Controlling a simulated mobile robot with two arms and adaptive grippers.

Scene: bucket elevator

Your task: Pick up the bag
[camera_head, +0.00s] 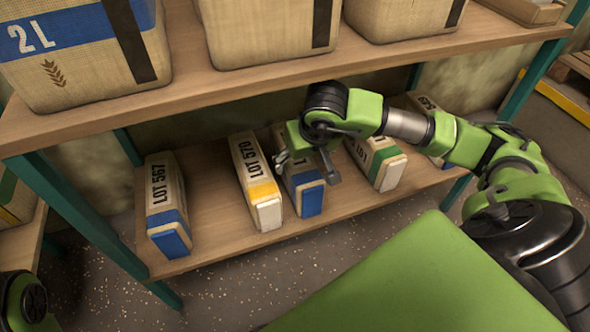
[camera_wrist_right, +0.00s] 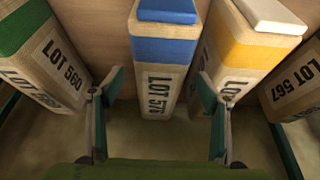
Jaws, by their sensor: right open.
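A tan bag with a blue band (camera_head: 308,195) stands on the lower shelf, partly hidden behind my right gripper (camera_head: 306,167). In the wrist view this blue-banded bag (camera_wrist_right: 163,75) reads LOT 57 and a last digit I cannot read surely. My right gripper (camera_wrist_right: 160,82) is open, one finger at each side of this bag, with gaps showing. To the left stand the yellow-banded bag LOT 570 (camera_head: 254,175) and another blue-banded bag, LOT 567 (camera_head: 166,200). To the right is a green-banded bag (camera_head: 376,160), which reads LOT 560 in the wrist view (camera_wrist_right: 40,55).
Another bag (camera_head: 428,110) stands at the right end of the lower shelf (camera_head: 215,220). A teal post (camera_head: 75,215) bounds the shelf at left.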

